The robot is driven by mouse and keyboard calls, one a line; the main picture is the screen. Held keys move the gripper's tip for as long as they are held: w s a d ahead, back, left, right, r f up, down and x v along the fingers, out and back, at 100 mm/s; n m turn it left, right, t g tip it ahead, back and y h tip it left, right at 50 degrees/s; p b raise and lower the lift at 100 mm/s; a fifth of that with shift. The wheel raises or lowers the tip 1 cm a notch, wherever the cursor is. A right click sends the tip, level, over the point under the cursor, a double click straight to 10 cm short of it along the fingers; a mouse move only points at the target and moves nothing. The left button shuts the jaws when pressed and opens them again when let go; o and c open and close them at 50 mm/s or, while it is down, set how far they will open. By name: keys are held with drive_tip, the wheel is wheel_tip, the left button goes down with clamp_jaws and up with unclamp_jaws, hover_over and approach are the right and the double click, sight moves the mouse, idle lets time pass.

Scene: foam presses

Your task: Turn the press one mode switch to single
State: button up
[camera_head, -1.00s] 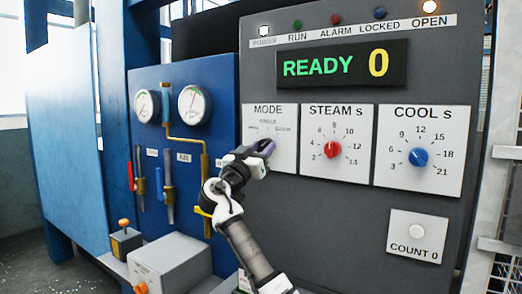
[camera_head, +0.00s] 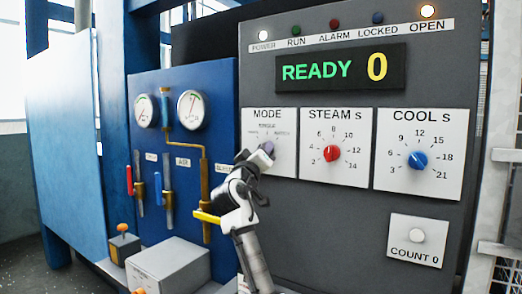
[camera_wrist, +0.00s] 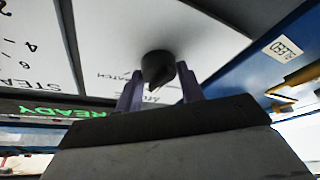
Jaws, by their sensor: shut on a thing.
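The press mode switch is a dark round knob (camera_wrist: 158,66) on the white MODE plate (camera_head: 286,160), left of the STEAM plate. My gripper (camera_head: 266,150) is at this knob, and its purple fingers stand on either side of it in the wrist view (camera_wrist: 160,84). The gripper is shut on the knob. In the head view the gripper covers the knob and part of its label. Some small lettering shows above it, too small to read surely. The knob's exact pointing direction is unclear.
The red STEAM knob (camera_head: 332,153) and blue COOL knob (camera_head: 418,160) are to the right. The display (camera_head: 342,68) reads READY 0, and the POWER and OPEN lamps are lit. A blue panel (camera_head: 222,100) with gauges and pipes is at left, with a yellow handle (camera_head: 207,217) near my arm.

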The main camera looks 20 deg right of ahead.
drive_tip(key=shift+n+y+p, duration=0.35)
drive_tip(key=shift+n+y, duration=0.05)
drive_tip(key=shift+n, duration=0.8)
drive_tip(key=o, duration=1)
drive_tip(key=shift+c, duration=0.2)
drive_tip(key=b+v, duration=0.5)
drive_tip(key=v, duration=0.8)
drive_tip(key=shift+s+a, duration=0.2)
drive_tip(key=shift+s, duration=0.15)
drive_tip(key=shift+f, duration=0.15)
